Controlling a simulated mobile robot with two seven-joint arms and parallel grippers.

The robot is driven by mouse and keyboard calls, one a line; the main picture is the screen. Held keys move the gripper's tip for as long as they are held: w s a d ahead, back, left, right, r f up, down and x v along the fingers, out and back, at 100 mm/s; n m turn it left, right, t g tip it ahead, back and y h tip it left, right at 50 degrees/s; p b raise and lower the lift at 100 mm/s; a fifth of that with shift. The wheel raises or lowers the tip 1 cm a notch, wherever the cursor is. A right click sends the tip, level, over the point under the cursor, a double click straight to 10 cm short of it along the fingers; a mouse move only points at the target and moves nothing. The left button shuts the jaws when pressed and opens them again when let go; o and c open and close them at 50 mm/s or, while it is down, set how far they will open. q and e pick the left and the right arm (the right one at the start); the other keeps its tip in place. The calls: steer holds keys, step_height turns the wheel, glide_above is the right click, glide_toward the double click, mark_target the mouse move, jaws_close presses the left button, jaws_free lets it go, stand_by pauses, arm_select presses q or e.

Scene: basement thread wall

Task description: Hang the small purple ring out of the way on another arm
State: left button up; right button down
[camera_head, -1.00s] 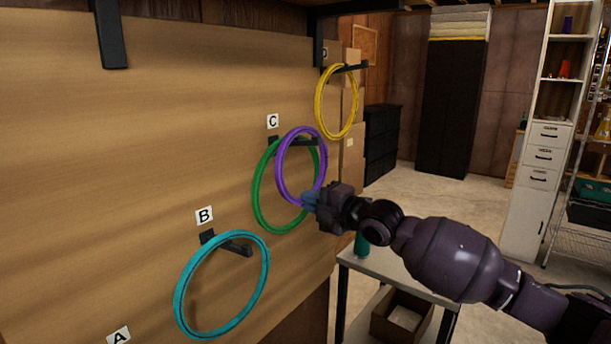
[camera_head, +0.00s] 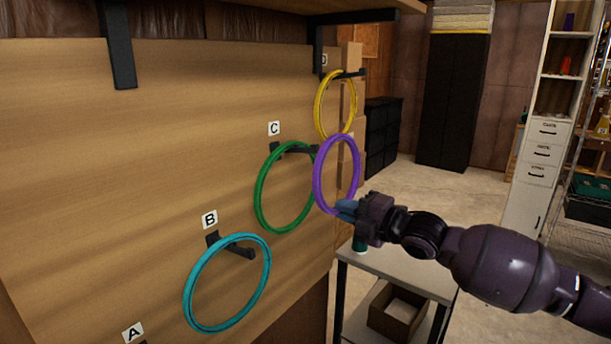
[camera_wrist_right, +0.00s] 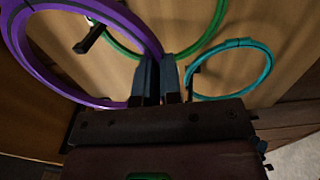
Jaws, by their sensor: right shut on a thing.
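The small purple ring (camera_head: 336,174) is held upright at its lower edge by my right gripper (camera_head: 346,209). It is off to the right of arm C (camera_head: 296,149), and its left edge lies close to that arm's tip. In the right wrist view the purple ring (camera_wrist_right: 90,100) runs into the shut fingers (camera_wrist_right: 159,78). A green ring (camera_head: 259,195) hangs on arm C. A yellow ring (camera_head: 320,106) hangs on arm D (camera_head: 348,74). A cyan ring (camera_head: 187,297) hangs on arm B (camera_head: 236,247). My left gripper is not in view.
The wooden wall panel (camera_head: 120,180) carries the arms. A label A (camera_head: 133,332) shows at the lower left. A small table (camera_head: 400,270) with a teal object (camera_head: 360,243) stands below my right arm. A shelf (camera_head: 300,8) overhangs the panel.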

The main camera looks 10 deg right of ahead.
steer(key=shift+s+d, duration=0.2)
steer(key=shift+s, duration=0.1)
